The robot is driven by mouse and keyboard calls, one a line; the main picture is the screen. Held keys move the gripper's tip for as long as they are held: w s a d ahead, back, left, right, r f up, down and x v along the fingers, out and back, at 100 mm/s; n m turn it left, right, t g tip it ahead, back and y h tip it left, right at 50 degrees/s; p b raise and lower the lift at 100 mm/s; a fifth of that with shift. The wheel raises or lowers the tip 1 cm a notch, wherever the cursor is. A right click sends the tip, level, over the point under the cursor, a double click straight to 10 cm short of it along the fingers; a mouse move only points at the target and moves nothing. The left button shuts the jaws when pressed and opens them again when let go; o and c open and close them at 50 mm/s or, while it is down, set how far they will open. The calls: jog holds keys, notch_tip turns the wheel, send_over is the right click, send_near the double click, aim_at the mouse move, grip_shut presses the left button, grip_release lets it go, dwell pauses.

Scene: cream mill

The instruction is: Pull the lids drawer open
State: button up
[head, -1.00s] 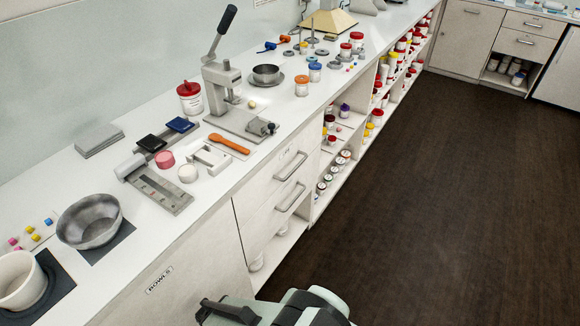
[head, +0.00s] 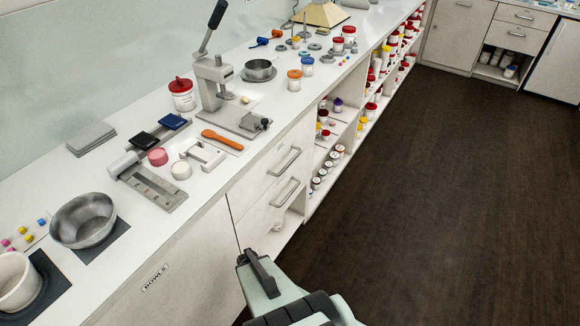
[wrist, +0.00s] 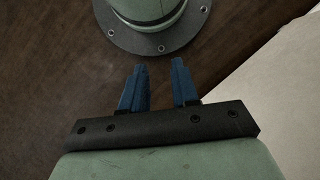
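Two white drawers sit one above the other in the counter front in the head view, each with a grey bar handle. The upper drawer (head: 262,176) has its handle (head: 284,161) near the counter edge; the lower drawer (head: 262,213) has its handle (head: 285,193) below. Both look shut. I cannot read which is the lids drawer. My gripper (wrist: 158,66) shows two blue fingers, apart and with nothing between them, in the wrist view. In the head view my arm is at the bottom, below and in front of the drawers; the fingers cannot be made out there.
A cabinet front marked BOWLS (head: 155,278) lies left of the drawers. Open shelves with several jars (head: 318,184) stand to their right. A lever press (head: 213,85) and an orange spatula (head: 222,139) are on the counter (head: 215,188) above. The dark floor (head: 430,200) is clear.

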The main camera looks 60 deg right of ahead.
jog(key=s+d+r+m+t, duration=0.2)
jog(key=d+r+m+t, duration=0.15)
jog(key=d, duration=0.65)
jog(key=s+d+r+m+t, duration=0.25)
jog(key=d+m+t, duration=0.2)
jog(key=d, duration=0.45)
jog(key=s+d+r+m+t, duration=0.25)
jog(key=d+m, duration=0.25)
jog(key=d, duration=0.5)
jog(key=n+t+h, duration=0.2)
jog(key=t+h, duration=0.1)
jog(key=t, duration=1.2)
send_near(290, 162)
jog(key=shift+g, duration=0.25)
jog(key=w, duration=0.3)
jog(key=w+r, duration=0.1)
jog(key=w, duration=0.6)
jog(key=shift+d+r, duration=0.1)
jog(key=shift+r, duration=0.25)
jog(key=shift+s, duration=0.1)
grip_shut()
